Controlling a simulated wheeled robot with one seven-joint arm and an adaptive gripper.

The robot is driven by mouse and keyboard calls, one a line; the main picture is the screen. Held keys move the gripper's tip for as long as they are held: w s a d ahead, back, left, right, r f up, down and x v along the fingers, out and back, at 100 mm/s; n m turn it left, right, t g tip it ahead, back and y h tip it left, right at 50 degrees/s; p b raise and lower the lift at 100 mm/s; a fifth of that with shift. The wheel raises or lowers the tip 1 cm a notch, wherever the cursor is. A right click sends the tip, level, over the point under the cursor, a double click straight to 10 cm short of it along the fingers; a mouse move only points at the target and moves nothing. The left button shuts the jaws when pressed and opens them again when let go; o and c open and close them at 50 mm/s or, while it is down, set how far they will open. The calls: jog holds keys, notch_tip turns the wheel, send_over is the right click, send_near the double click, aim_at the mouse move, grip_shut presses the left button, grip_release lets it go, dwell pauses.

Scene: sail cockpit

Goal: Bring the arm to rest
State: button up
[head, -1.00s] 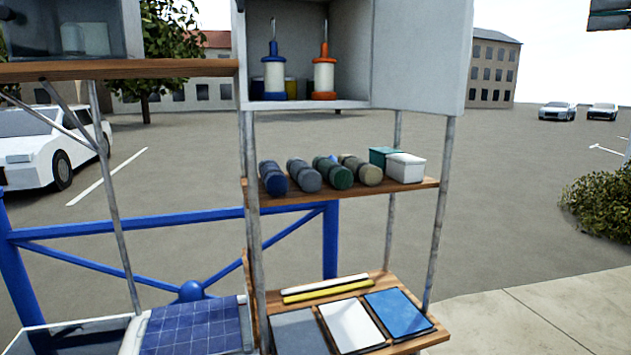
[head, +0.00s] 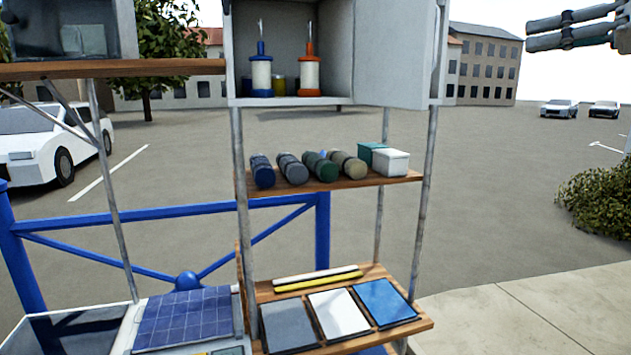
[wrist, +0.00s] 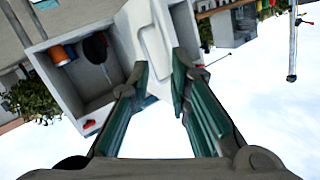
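My gripper (head: 528,33) is at the upper right of the head view, pointing left, with open air around it. In the wrist view its two dark green fingers (wrist: 160,72) stand apart with a gap between the tips. Nothing is held between them; the white cabinet door (wrist: 150,35) shows behind the gap. In the head view the fingers are to the right of the open door (head: 398,50), and apart from it. The rest of my arm is outside the head view.
Below, a wooden shelf (head: 330,186) carries several rolls and two boxes. A lower shelf (head: 420,326) holds flat panels. A blue railing (head: 150,220) stands left. Open pavement lies right.

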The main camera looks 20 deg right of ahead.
jog(key=s+a+f+m+g+h, duration=0.15)
jog(key=a+f+g, duration=0.25)
jog(key=a+f, duration=0.6)
jog(key=a+f+m+g+h, duration=0.1)
jog(key=a+f+m+g, duration=0.2)
jog(key=a+f, duration=0.7)
jog(key=s+a+f+n+h, duration=0.1)
jog(key=s+a+f+h, duration=0.2)
jog(key=f, duration=0.4)
jog(key=s+a+f+n+g+h, duration=0.1)
jog(key=s+a+f+h, duration=0.2)
jog(key=s+a+f, duration=0.2)
jog(key=s+f, duration=0.2)
jog(key=s, duration=0.1)
jog(key=shift+f, duration=0.2)
